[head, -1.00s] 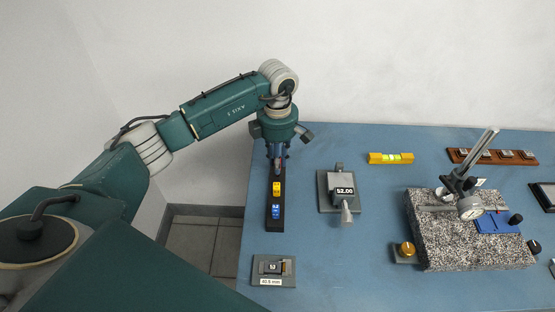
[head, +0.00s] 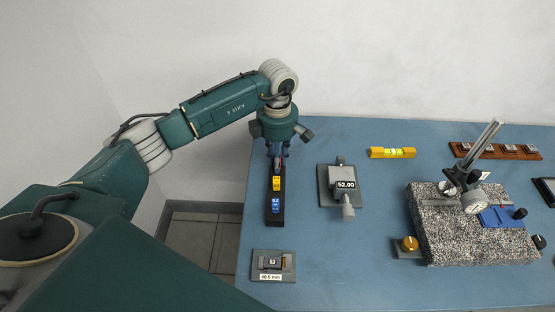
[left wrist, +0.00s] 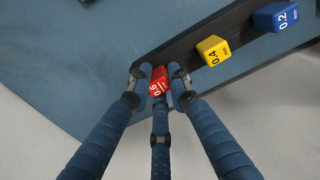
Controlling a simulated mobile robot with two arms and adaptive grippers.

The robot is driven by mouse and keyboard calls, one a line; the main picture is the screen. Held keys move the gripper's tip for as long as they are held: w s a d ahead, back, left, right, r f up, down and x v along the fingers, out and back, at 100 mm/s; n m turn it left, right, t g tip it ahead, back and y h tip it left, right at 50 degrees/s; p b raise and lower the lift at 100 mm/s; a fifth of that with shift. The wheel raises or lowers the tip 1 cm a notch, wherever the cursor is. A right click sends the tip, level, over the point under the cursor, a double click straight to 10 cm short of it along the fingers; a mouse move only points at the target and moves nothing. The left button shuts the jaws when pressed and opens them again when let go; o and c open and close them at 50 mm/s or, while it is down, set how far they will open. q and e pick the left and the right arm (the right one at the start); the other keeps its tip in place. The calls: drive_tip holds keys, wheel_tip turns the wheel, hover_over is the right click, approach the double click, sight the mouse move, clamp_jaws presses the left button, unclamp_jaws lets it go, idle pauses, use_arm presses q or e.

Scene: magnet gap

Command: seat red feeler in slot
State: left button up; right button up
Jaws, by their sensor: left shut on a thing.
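The red feeler (left wrist: 158,78) is a small red block with a white number, seen in the left wrist view at the far end of the black rack (head: 274,224). My left gripper (head: 277,162) points down over that end of the rack, its fingers shut around the red feeler. A yellow feeler marked 0.4 (head: 276,183) and a blue one marked 0.2 (head: 275,205) stand in line along the rack. The fingers hide most of the red feeler in the head view, and its underside and slot are hidden. My right gripper is not in view.
Right of the rack stands a grey device with a 52.00 display (head: 346,184). A small labelled plate (head: 273,266) lies in front. A speckled granite block (head: 440,240) carries a dial gauge (head: 474,202). A yellow level (head: 391,152) lies behind. Blue table is bare between them.

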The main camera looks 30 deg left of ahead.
use_arm(q)
drive_tip(key=shift+f, duration=0.2)
idle(0.3)
drive_tip(key=o, duration=0.9)
drive_tip(key=shift+c, duration=0.4)
drive_tip(key=c, duration=0.4)
drive_tip(key=shift+r+p, duration=1.15)
drive_tip(key=shift+r, duration=1.15)
